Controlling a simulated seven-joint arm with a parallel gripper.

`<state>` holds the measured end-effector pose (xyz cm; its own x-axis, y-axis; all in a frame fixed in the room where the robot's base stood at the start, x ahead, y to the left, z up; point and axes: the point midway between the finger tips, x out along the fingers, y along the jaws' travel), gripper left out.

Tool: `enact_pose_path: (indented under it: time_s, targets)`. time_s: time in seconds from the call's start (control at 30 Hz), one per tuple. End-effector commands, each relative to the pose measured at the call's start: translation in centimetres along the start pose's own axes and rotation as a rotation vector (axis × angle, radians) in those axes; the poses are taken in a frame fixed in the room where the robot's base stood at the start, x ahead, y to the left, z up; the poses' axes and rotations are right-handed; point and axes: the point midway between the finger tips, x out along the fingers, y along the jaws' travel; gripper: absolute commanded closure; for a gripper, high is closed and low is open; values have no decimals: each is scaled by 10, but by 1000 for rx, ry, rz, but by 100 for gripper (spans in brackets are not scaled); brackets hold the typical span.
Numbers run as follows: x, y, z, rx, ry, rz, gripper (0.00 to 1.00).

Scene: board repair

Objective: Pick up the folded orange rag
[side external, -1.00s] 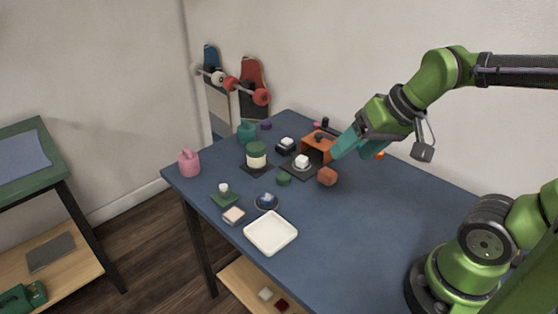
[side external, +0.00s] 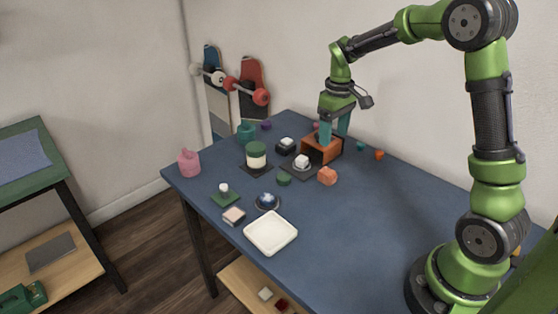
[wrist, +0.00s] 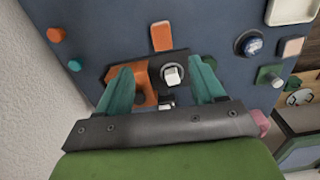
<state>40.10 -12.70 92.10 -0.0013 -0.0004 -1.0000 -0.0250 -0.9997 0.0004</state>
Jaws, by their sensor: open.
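The folded orange rag (side external: 327,176) lies on the blue table as a small thick block, just in front of an orange-brown open-fronted box (side external: 322,152). In the wrist view the rag (wrist: 161,37) shows above and between the fingertips, apart from them. My gripper (side external: 334,138) points down at the box, with its teal fingers spread and nothing held. In the wrist view my gripper (wrist: 162,75) has its left finger overlapping the box (wrist: 141,85). I cannot tell whether it touches the box.
A white cube on a dark base (side external: 302,162) stands left of the box. A green-lidded jar (side external: 256,156), a green disc (side external: 283,179), a white tray (side external: 270,233) and a small orange piece (side external: 379,154) are also on the table.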

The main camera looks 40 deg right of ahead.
Motion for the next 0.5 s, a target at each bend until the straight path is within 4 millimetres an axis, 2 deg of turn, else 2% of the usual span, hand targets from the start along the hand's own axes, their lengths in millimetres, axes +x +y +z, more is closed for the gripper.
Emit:
enact_pose_path:
  time_s: [0.1,0.3,0.5]
  targets:
    - [29,0,1,1,-6,-2,32]
    - [68,-1,0,2,-3,-2,32]
    - [86,-1,0,2,0,-1,32]
